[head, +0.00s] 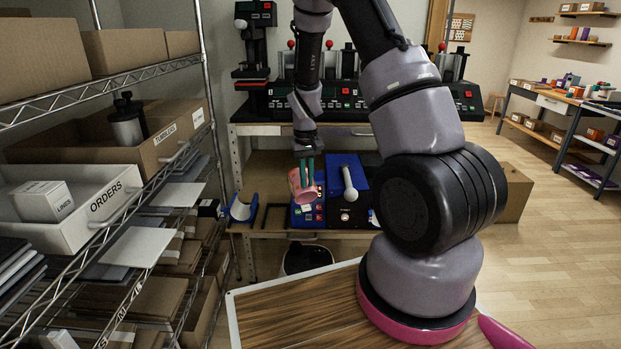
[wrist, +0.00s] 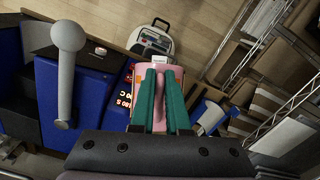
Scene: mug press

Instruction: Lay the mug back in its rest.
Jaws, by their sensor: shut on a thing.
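My gripper (head: 307,176) has green fingers and is shut on the pink mug (head: 306,197). The mug is tilted and hangs in front of the blue mug press (head: 353,183). In the wrist view the fingers (wrist: 161,78) lie over the mug (wrist: 143,82), hiding part of it. A small blue curved holder with a pale inside (head: 241,208), which looks like the rest, stands left of the mug, apart from it. The holder also shows in the wrist view (wrist: 209,118), right of the fingers. It looks empty.
The press has a lever with a white knob (head: 350,194) close on the right of the mug. A black frame (head: 273,217) lies between holder and press. A wire shelf with an ORDERS bin (head: 85,213) stands at left. A dark bin (head: 307,260) is below the bench.

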